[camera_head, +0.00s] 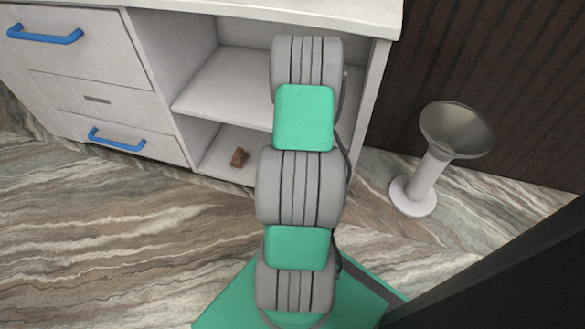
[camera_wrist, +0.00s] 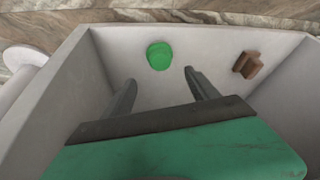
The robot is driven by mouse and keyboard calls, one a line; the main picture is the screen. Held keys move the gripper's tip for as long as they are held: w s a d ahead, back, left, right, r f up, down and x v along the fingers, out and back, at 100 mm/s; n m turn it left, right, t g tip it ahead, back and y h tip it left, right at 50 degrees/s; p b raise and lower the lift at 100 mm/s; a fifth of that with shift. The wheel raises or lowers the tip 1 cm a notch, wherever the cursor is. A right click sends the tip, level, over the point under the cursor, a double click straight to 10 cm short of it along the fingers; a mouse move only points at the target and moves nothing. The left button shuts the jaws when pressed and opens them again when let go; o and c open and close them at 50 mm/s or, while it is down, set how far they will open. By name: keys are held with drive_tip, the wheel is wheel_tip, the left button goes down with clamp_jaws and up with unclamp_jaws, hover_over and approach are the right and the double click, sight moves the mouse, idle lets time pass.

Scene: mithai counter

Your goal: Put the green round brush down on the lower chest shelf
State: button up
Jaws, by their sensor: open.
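The green round brush (camera_wrist: 160,56) rests on the floor of the lower chest shelf (camera_wrist: 215,48), near its front edge, in the wrist view. My gripper (camera_wrist: 159,77) is open, its two fingers apart, with the brush just beyond and between the tips; I see no finger touching it. In the head view the lower chest shelf (camera_head: 213,160) shows at the bottom of the open bay, partly hidden by my arm. The brush and my gripper are hidden there.
A small brown block-like object (camera_wrist: 247,64) stands on the same shelf, also seen in the head view (camera_head: 238,157). The middle shelf (camera_head: 225,88) lies above. Blue-handled drawers (camera_head: 75,55) flank the bay. A white pedestal with a metal bowl (camera_head: 430,165) stands right of the chest.

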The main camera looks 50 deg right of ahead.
drive_tip(key=w+a+r+n+y, duration=0.1)
drive_tip(key=w+a+r+n, duration=0.3)
drive_tip(key=a+r, duration=0.45)
drive_tip(key=w+a+r+n+y, duration=0.1)
drive_tip(key=w+a+r, duration=0.5)
drive_tip(key=a+r, duration=0.25)
drive_tip(key=s+a+r+n+y, duration=0.1)
drive_tip(key=s+a+r, duration=0.3)
drive_tip(key=a, duration=0.5)
drive_tip(key=s+a+r+n, duration=0.4)
drive_tip(key=s+a+r, duration=0.1)
drive_tip(key=a, duration=0.5)
drive_tip(key=shift+s+a+r+g+y, duration=0.3)
drive_tip(key=shift+r+g+y, duration=0.1)
drive_tip(key=shift+r, duration=0.3)
drive_tip(key=shift+a, duration=0.1)
